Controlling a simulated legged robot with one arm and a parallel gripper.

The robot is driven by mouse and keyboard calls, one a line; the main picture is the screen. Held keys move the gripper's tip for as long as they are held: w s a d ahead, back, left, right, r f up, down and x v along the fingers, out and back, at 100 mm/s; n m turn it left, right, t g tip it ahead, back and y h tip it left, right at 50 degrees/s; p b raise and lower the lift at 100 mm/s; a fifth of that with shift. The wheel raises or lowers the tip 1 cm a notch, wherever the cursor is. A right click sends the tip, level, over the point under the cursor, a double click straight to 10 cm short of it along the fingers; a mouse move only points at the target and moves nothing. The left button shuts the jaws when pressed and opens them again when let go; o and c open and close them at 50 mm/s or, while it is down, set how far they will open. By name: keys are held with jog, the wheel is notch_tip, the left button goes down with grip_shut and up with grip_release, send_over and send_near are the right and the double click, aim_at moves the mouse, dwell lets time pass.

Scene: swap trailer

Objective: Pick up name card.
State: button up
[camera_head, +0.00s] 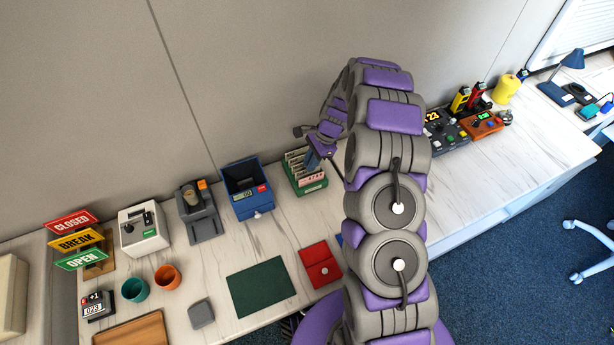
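A green box (312,188) near the back of the counter holds several upright pale cards (295,162), and one with reddish print (313,181) stands at its front. They look like the name cards, but their text is too small to read. My gripper (312,163) is at the end of my grey and purple arm, pointing down at the right part of this box. Its fingertips are small and partly hidden, so I cannot tell whether they touch or hold a card.
A blue bin (247,205) stands just left of the green box. A red folder (320,264) and a dark green mat (260,286) lie in front. Black and orange devices (482,124) stand to the right. My arm hides the counter's middle.

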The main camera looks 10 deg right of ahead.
jog(key=b+x, duration=0.1)
jog(key=x, duration=0.3)
jog(key=shift+d+f, duration=0.1)
jog(key=shift+d, duration=0.1)
grip_shut()
notch_tip(320, 180, up, 10)
jog(key=p, duration=0.2)
jog(key=shift+p, duration=0.3)
jog(key=shift+p, duration=0.5)
dwell(0.4)
